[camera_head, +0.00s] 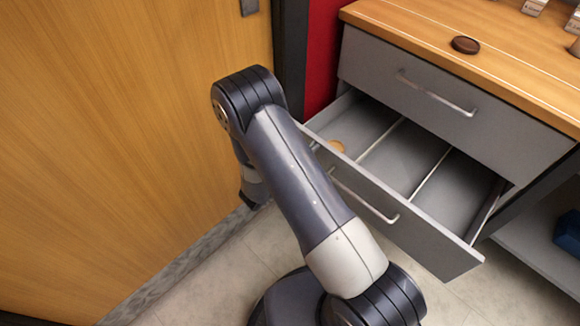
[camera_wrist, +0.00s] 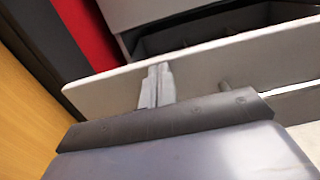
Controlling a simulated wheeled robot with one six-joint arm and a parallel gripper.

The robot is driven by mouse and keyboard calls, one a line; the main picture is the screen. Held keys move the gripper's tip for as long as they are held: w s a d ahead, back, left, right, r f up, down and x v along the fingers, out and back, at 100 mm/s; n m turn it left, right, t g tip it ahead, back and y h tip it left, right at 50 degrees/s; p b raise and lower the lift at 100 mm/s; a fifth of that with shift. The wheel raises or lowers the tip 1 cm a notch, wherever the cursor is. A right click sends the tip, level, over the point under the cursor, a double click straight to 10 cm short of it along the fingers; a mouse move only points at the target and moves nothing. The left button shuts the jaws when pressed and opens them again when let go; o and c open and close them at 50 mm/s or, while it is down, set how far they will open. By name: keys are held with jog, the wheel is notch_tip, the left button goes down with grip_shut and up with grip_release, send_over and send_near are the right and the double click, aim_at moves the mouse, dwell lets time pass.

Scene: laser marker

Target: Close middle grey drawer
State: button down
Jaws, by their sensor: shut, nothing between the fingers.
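The middle grey drawer (camera_head: 425,235) stands pulled out under the shut top drawer (camera_head: 450,115), its inside and dividers in sight. Its bar handle (camera_head: 365,195) is on the front, partly covered by my arm. In the wrist view the pale drawer front (camera_wrist: 100,95) crosses the picture at a slant. My gripper (camera_wrist: 158,72) is shut and empty, its fingertips against or just before that front, near its left end; contact cannot be told. In the head view my arm hides the gripper.
A wooden counter (camera_head: 490,55) tops the cabinet, with a dark round object (camera_head: 465,45) on it. A small round brown item (camera_head: 337,146) lies in the open drawer. A wooden door (camera_head: 110,130) stands close on the left. An open shelf (camera_head: 535,245) is at right.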

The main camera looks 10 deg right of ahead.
jog(key=b+x, duration=0.6)
jog(key=x, duration=2.1)
jog(key=shift+r, duration=0.15)
jog(key=shift+d, duration=0.1)
jog(key=v, duration=1.4)
jog(key=shift+a+p, duration=0.25)
jog(key=shift+p, duration=0.1)
jog(key=shift+d, duration=0.1)
